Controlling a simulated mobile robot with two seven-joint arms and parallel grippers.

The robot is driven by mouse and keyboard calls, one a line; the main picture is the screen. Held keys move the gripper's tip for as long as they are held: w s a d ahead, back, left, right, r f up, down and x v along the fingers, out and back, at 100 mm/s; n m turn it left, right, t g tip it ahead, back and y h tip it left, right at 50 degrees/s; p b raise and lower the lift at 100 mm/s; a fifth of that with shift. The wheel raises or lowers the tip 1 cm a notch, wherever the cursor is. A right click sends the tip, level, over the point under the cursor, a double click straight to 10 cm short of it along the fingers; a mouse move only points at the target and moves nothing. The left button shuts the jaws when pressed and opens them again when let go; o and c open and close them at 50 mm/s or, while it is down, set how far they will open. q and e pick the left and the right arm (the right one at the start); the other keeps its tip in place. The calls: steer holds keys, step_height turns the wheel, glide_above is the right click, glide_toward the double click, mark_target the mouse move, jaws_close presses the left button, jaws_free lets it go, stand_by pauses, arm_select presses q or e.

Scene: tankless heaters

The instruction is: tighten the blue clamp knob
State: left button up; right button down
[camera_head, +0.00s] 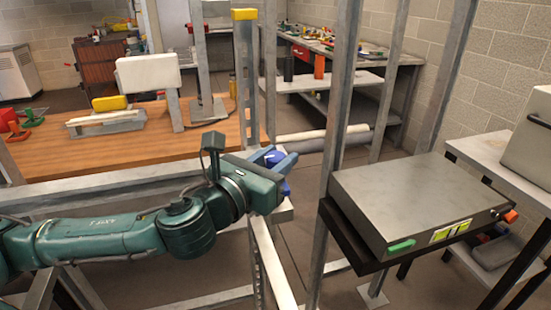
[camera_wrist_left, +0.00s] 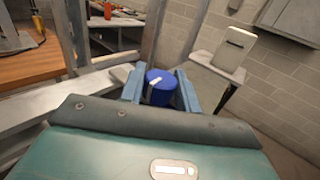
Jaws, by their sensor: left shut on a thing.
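The blue clamp knob (camera_wrist_left: 161,88) sits between the two blue-grey fingers of my left gripper (camera_wrist_left: 161,90) in the left wrist view. A white mark shows on its top. In the head view my left gripper (camera_head: 279,163) reaches in from the left at the end of the green arm. Its fingers are shut on the knob (camera_head: 275,158), which is partly hidden behind them. The knob is at the end of a pale metal rail, beside an upright metal post. My right gripper is in neither view.
Upright metal posts (camera_head: 335,130) stand just right of the gripper. A grey metal case (camera_head: 420,205) with a green handle rests on a black stand at the right. A wooden table (camera_head: 130,150) with a white fixture is behind the arm. Workbenches line the back.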

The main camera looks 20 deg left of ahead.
arm_select(q)
steer(key=c, duration=0.4)
steer(key=shift+m+g+h, duration=0.3)
steer(key=shift+m+h, duration=0.1)
steer(key=shift+h, duration=0.2)
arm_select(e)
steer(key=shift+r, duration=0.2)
arm_select(q)
steer(key=shift+a+m+g+h+p, duration=0.1)
steer(key=shift+m+g+h+p, duration=0.3)
steer(key=shift+m+h+p, duration=0.3)
steer(key=m+g+h, duration=0.2)
steer(key=h, duration=0.1)
steer(key=shift+r+p, duration=0.1)
steer(key=shift+p, duration=0.25)
steer(key=shift+m+g+h, duration=0.9)
steer(key=shift+h, duration=0.2)
steer(key=shift+m+g+h+b, duration=0.3)
steer(key=shift+m+g+h, duration=1)
steer(key=shift+g, duration=0.5)
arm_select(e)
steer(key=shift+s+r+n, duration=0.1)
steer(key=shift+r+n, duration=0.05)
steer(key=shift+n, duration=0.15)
arm_select(q)
steer(key=shift+m+g, duration=0.4)
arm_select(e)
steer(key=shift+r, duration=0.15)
